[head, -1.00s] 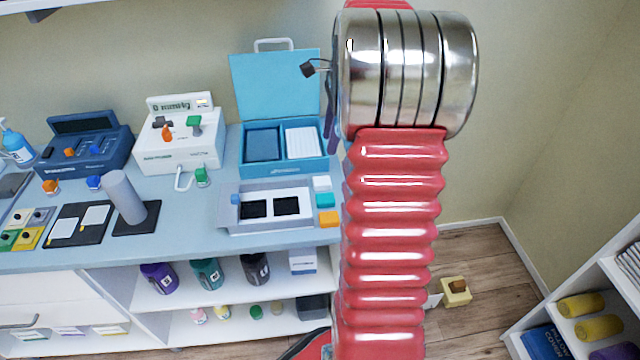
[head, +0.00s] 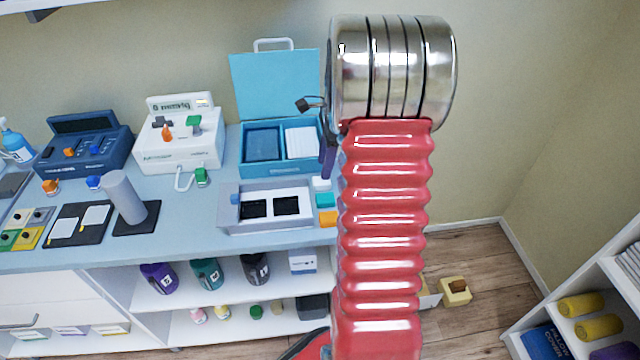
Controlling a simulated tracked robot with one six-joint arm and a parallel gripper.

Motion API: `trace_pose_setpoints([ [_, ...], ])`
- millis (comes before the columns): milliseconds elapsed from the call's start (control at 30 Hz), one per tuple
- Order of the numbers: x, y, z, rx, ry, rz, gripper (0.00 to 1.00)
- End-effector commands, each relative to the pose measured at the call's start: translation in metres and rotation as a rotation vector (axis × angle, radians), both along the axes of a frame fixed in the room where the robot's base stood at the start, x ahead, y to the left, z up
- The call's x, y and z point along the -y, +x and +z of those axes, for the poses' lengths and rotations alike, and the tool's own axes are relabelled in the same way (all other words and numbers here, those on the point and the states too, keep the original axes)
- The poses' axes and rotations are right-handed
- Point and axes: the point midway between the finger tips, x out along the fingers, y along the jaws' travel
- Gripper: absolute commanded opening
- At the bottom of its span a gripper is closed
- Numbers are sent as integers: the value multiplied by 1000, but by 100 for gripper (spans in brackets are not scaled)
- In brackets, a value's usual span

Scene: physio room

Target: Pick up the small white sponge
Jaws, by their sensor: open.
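The small white sponge (head: 321,185) looks like a little white block on the blue-grey counter. It lies just behind a teal block and right of a grey tray. The dark tip of my gripper (head: 328,160) shows just behind and above it in the picture, at the left edge of my red ribbed arm. The rest of my gripper is hidden behind the arm and its metal joint. The jaws are open, and I see nothing held. I cannot tell the height gap between the tip and the sponge.
A teal block (head: 325,200) and an orange block (head: 328,218) sit close in front of the sponge. The grey tray (head: 228,212) is to the left. An open blue case (head: 275,85) stands behind. The counter's right end is hidden by my arm.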

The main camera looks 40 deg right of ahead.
Motion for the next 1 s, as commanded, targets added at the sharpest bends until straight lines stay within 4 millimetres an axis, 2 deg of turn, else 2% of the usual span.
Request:
trace_pose_setpoints([
  [267,0,0,-3,-1,1,0,41],
  [700,-6,4,-50,-2,1,1,41],
  [1000,-6,4,-51,0,-1,1,41],
])
